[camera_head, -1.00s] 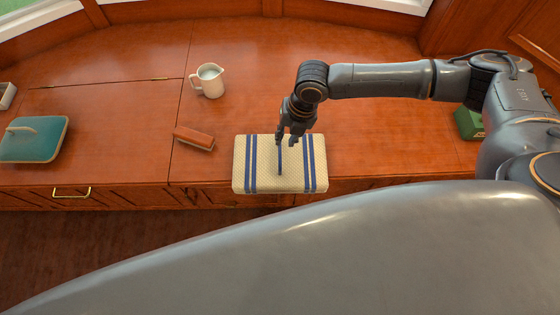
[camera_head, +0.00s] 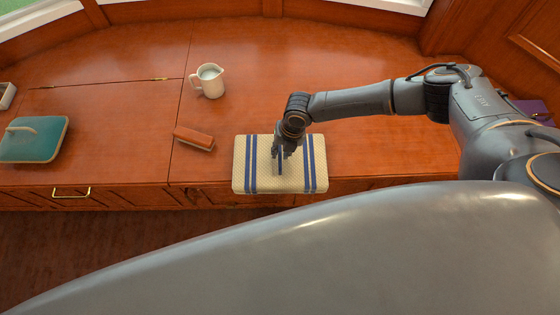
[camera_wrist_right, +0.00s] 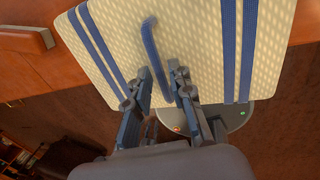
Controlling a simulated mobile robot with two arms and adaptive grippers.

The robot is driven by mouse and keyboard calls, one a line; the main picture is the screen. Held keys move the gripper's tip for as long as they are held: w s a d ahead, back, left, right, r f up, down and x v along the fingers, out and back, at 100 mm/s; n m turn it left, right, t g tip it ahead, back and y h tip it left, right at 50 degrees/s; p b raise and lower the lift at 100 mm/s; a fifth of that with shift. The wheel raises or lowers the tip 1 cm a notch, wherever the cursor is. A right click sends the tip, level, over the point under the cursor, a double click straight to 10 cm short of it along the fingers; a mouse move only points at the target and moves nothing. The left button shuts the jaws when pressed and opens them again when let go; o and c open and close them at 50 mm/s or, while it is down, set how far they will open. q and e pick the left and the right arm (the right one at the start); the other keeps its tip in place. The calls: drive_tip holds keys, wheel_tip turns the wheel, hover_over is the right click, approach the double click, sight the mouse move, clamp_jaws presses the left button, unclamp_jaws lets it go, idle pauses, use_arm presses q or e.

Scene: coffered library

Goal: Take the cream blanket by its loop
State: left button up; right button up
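The cream blanket (camera_head: 265,175) lies folded flat at the front edge of the wooden counter, with pairs of blue stripes toward both sides. It fills the upper part of the right wrist view (camera_wrist_right: 195,40). Its blue loop (camera_wrist_right: 153,50) stands up in the middle of the top face; in the head view my right gripper partly covers it. My right gripper (camera_head: 280,153) is low over the blanket. In the right wrist view its fingers (camera_wrist_right: 160,75) are apart, with the near part of the loop between them. I see no clear grip on the loop. My left gripper is not in view.
A brush with a reddish-brown back (camera_head: 194,137) lies left of the blanket. A white jug (camera_head: 208,81) stands behind it. A teal lidded thing (camera_head: 34,140) sits at the far left. A purple object (camera_head: 534,108) is at the right, beyond my arm. The counter behind the blanket is clear.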

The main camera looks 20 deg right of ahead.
wheel_tip(320, 180, down, 2)
drive_tip(key=shift+a, duration=0.15)
clamp_jaws()
drive_tip(key=shift+w+r, duration=0.1)
drive_tip(key=shift+r, duration=0.05)
